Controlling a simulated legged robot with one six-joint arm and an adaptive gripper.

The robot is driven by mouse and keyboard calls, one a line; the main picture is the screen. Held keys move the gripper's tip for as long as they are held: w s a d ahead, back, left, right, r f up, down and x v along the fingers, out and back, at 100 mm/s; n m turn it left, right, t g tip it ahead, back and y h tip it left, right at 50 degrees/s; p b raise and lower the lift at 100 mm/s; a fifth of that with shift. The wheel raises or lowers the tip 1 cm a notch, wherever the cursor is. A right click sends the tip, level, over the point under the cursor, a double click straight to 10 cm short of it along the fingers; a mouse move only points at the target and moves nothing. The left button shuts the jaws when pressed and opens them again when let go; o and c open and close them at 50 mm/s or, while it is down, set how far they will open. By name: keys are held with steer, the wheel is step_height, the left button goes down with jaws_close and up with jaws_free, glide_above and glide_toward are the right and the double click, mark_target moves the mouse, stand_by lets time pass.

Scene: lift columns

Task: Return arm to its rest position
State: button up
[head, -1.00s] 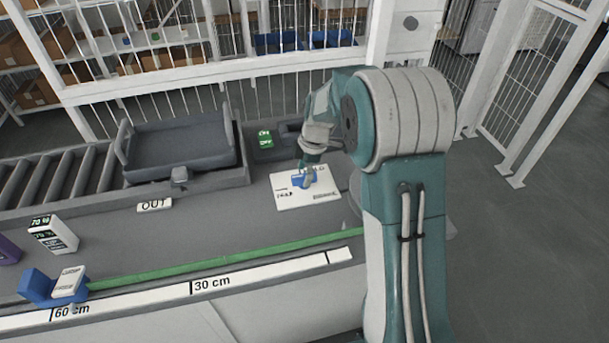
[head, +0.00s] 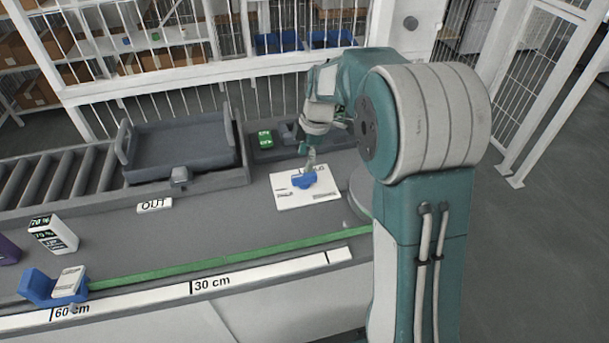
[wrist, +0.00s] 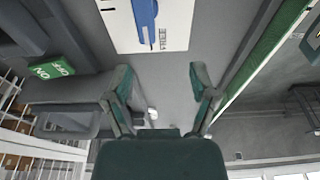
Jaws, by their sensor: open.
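My arm (head: 420,180) stands at the right of the head view, its forearm reaching left over the bench. My gripper (head: 310,165) hangs just above a blue part (head: 303,181) lying on a white printed card (head: 322,190). In the wrist view my gripper (wrist: 165,85) has its two fingers spread with nothing between them. The blue part (wrist: 146,18) and the card (wrist: 180,20) lie beyond the fingertips at the top of that view.
A grey tray (head: 180,145) sits by the roller conveyor (head: 60,180) at the left. A green block (head: 265,139) lies behind the card. A white box (head: 52,235) and a blue holder (head: 38,287) stand at the front left. A barred fence (head: 210,85) runs behind the bench.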

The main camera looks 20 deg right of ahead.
stand_by(0.3)
steer(key=s+r+m+t+h, duration=0.1)
steer(key=s+r+m+t, duration=0.2)
steer(key=s+r+m, duration=0.75)
steer(key=s+r+m+t+h, duration=0.1)
steer(key=s+m, duration=0.6)
steer(key=s, duration=1)
steer(key=shift+t, duration=0.8)
